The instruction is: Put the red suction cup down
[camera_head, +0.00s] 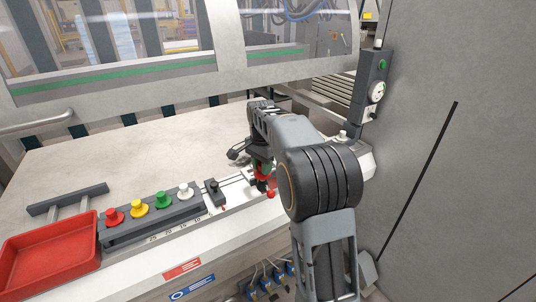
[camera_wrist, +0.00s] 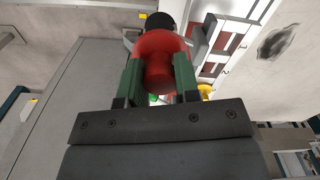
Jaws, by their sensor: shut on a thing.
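My gripper (camera_head: 262,172) is over the right part of the front ledge, partly hidden by my arm. In the wrist view its green fingers (camera_wrist: 158,78) are closed around a red suction cup (camera_wrist: 160,55), with a black part at its far end. Red parts of the held cup (camera_head: 262,176) show below the fingers in the head view. I cannot tell whether it touches the ledge. Another red suction cup (camera_head: 113,217) stands leftmost in the dark rack (camera_head: 155,224), beside yellow (camera_head: 137,206), green (camera_head: 161,200) and white (camera_head: 184,192) ones.
A red tray (camera_head: 50,252) lies at the left front. A dark stop (camera_head: 214,191) sits on the scale rail between rack and gripper. The pale table (camera_head: 130,155) behind is mostly clear. A grey machine wall (camera_head: 460,150) with a control box (camera_head: 372,85) rises at right.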

